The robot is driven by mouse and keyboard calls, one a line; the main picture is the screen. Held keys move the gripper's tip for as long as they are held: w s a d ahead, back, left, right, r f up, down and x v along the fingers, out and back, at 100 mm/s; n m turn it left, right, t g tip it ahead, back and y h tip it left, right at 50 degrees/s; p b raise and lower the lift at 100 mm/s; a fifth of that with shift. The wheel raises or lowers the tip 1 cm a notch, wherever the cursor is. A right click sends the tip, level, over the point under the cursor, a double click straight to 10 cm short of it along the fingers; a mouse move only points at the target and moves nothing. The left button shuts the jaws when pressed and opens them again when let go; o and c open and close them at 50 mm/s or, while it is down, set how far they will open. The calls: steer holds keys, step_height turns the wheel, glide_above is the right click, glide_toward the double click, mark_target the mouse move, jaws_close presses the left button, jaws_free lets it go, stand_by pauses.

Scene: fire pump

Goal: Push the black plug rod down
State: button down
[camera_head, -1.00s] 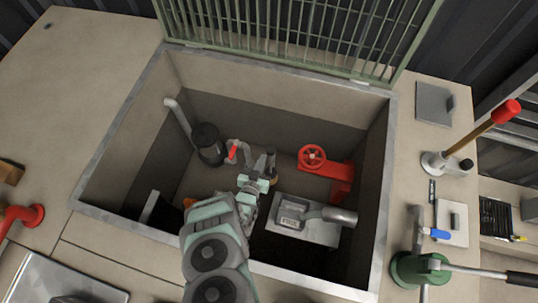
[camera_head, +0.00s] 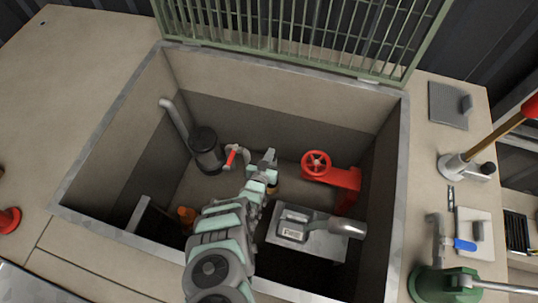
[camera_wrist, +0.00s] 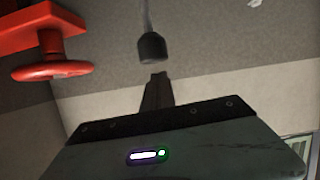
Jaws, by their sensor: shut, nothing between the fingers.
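The black plug rod shows in the wrist view as a black cylindrical end (camera_wrist: 151,47) on a thin grey rod. My gripper (camera_wrist: 158,76) is shut and empty, its narrow fingertips just short of the black end in that picture. A small gap shows between them, and I see no contact. In the head view my gripper (camera_head: 269,158) is over the pit and covers most of the plug rod. Only a small brass-coloured part (camera_head: 273,188) shows beside it, perhaps at the rod's base.
A red handwheel (camera_head: 316,164) on a red bracket (camera_head: 340,179) stands right of my gripper. A black cylinder (camera_head: 206,149) and a red-handled valve (camera_head: 231,156) are to the left. A grey box (camera_head: 308,240) lies below right. The pit rim (camera_head: 398,170) surrounds them.

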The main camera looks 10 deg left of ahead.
steer(key=shift+f, duration=0.55)
steer(key=shift+f, duration=0.1)
step_height(320, 180, down, 6)
steer(key=b, duration=0.5)
steer(key=shift+s, duration=0.25)
steer(key=shift+f, duration=0.1)
steer(key=r+p, duration=0.1)
steer(key=r, duration=0.1)
steer(key=r+p, duration=0.1)
steer(key=p, duration=0.1)
steer(key=r+p, duration=0.2)
steer(key=shift+w+r, duration=0.3)
steer(key=shift+w, duration=0.05)
steer(key=p+v, duration=0.3)
steer(key=v, duration=0.6)
steer(key=shift+s+a, duration=0.2)
steer(key=shift+s, duration=0.15)
